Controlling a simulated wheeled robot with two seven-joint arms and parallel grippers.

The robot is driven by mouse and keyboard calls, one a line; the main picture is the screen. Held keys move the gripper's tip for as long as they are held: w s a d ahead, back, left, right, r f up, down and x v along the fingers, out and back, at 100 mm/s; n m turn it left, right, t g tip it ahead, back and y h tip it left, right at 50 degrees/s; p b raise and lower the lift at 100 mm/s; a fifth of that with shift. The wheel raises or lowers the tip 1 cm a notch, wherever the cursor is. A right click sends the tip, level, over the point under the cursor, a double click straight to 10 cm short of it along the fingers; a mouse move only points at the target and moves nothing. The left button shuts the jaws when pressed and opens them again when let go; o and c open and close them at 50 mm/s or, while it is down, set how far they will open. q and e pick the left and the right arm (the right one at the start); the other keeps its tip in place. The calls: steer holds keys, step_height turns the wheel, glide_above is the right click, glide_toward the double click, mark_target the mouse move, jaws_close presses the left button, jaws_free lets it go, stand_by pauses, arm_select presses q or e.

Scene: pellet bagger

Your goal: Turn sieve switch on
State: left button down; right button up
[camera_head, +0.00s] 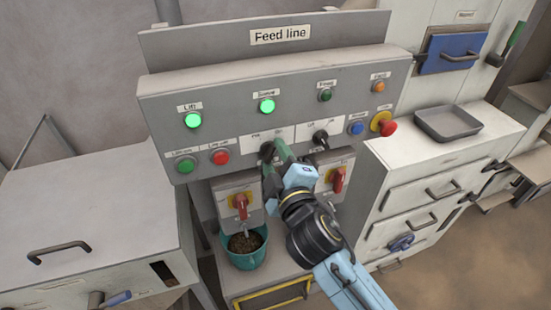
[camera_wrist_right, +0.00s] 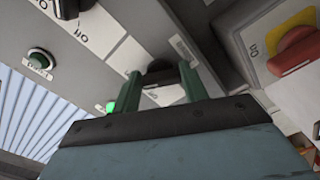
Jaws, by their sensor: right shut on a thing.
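My right gripper (camera_head: 274,163) reaches up to the grey Feed line panel (camera_head: 165,90). Its green fingers (camera_wrist_right: 161,88) are shut on a black rotary switch (camera_head: 266,149), which is the sieve switch by its place below the Sieve lamp. In the right wrist view the black knob (camera_wrist_right: 160,70) sits between the fingertips; its handle angle is hard to tell. The Sieve lamp (camera_head: 267,106) is lit bright green. The Lift lamp (camera_head: 194,120) is also lit green. My left gripper is not in view.
A second black rotary switch (camera_head: 320,138) is to the right. Two red-handled switches (camera_head: 240,203) (camera_head: 338,180) on yellow plates sit below, close to my right gripper. A red mushroom button (camera_head: 388,127) is at the panel's right end. A teal bucket (camera_head: 245,258) stands underneath.

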steer(key=shift+f+m, duration=0.1)
steer(key=shift+m, duration=0.2)
steer(key=o, duration=1)
steer(key=b+v, duration=0.1)
steer(key=v, duration=1.2)
steer(key=shift+s+b, duration=0.15)
steer(key=shift+b, duration=0.2)
